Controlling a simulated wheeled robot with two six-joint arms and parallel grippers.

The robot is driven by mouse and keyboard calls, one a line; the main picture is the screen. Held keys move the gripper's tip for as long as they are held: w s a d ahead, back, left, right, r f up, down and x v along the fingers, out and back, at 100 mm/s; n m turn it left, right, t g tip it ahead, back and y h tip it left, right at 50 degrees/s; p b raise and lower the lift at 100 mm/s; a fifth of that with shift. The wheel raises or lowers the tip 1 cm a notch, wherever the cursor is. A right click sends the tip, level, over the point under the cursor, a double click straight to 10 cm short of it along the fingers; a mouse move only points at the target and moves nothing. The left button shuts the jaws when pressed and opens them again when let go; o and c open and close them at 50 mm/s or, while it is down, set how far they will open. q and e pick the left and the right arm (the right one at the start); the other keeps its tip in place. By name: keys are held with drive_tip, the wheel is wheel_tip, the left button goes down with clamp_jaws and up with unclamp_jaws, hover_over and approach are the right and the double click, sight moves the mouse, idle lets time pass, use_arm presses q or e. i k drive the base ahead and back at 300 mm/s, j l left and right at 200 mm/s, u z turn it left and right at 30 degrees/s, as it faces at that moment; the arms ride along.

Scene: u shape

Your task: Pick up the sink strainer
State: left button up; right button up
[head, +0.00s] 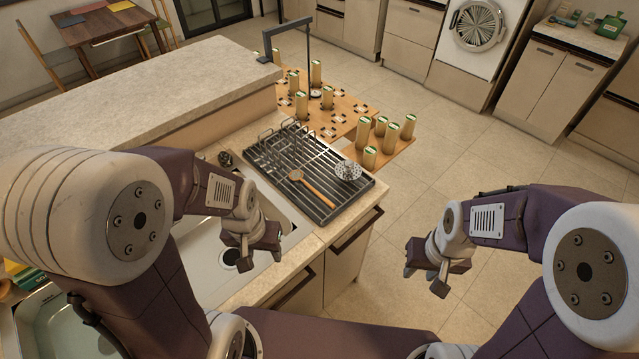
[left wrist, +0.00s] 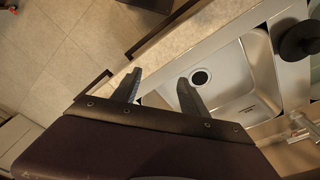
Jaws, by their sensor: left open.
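The sink strainer (head: 348,170), a round silver piece with holes, lies on the right part of the dark drying rack (head: 262,160). A wooden-handled brush (head: 314,188) lies beside it on the same rack. My left gripper (head: 258,262) is over the sink, to the left of and nearer than the strainer. In the left wrist view its two fingers (left wrist: 158,82) are apart with nothing between them, and the strainer is not seen there. My right gripper (head: 424,280) hangs over the floor right of the counter, fingers apart and empty.
The sink (head: 205,262) with its drain (left wrist: 199,77) lies below my left gripper. A raised counter ledge (head: 130,95) runs behind it. A wooden board (head: 345,112) with several green-topped cylinders stands beyond the rack. The floor (head: 475,200) at the right is clear.

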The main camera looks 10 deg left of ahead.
sight(349, 170)
drive_tip(key=i+l+u, duration=0.35)
drive_tip(key=l, duration=0.3)
drive_tip(key=i+l+u, duration=0.2)
drive_tip(key=l, duration=0.2)
drive_tip(key=i+l+u, duration=0.15)
drive_tip(key=l, duration=0.25)
drive_tip(key=i+l+u, duration=0.2)
drive_tip(key=l, duration=0.2)
drive_tip(key=i+l+u, duration=0.2)
drive_tip(key=l, duration=0.2)
drive_tip(key=l+u, duration=0.15)
drive_tip(key=l, duration=0.3)
